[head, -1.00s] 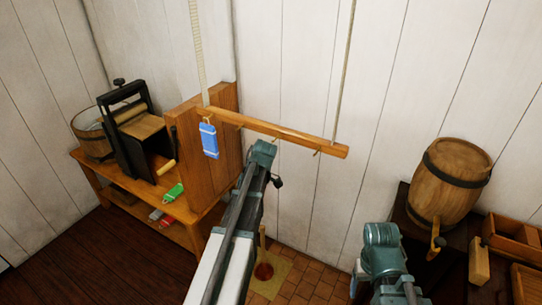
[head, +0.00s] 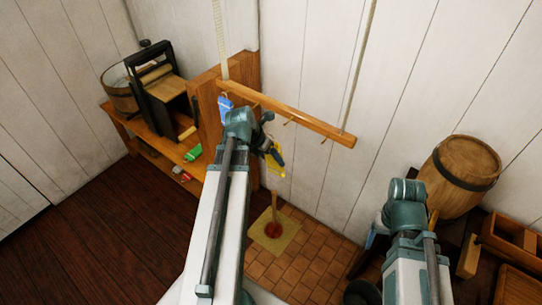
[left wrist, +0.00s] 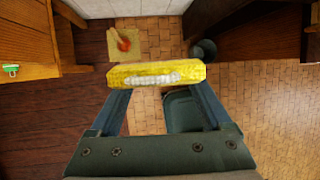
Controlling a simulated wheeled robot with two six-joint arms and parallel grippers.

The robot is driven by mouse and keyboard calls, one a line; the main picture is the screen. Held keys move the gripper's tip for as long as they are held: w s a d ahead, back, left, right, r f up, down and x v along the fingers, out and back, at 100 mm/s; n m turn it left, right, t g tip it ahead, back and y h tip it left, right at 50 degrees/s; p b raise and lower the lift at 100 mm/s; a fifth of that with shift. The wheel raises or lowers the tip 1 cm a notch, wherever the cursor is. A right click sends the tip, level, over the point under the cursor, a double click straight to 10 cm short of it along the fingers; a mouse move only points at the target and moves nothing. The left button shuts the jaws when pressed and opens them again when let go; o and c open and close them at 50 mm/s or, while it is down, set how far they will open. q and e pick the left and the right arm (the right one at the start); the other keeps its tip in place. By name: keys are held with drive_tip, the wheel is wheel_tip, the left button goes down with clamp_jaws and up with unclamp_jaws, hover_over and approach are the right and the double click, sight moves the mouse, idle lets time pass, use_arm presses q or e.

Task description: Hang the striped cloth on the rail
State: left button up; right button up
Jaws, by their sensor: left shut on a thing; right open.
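The wooden rail (head: 290,115) hangs on two ropes by the white wall, with small hooks along it. A blue cloth with white marking (head: 225,106) hangs near its left end, partly behind my arm. My left gripper (head: 272,157) is shut on a yellow cloth (head: 279,168), just below and in front of the rail. In the left wrist view the yellow cloth (left wrist: 130,80) lies across both fingertips and shows a white stripe. My right gripper (head: 375,238) is open, low at the right, mostly hidden behind its arm.
A green item (head: 193,153) and a red item (head: 181,175) lie on the wooden bench at left, near a wringer (head: 160,90). A barrel (head: 460,175) stands at right.

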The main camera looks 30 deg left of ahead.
use_arm(q)
drive_tip(key=w, duration=0.6)
drive_tip(key=shift+d+f, duration=0.25)
idle(0.3)
drive_tip(key=shift+w+r, duration=0.1)
drive_tip(key=shift+w, duration=0.3)
drive_tip(key=shift+w, duration=0.5)
idle(0.9)
drive_tip(key=shift+w, duration=0.35)
drive_tip(key=shift+d, duration=0.1)
drive_tip(key=shift+w+f+b, duration=0.35)
drive_tip(key=shift+f+b, duration=0.2)
drive_tip(key=shift+b, duration=0.15)
idle(0.6)
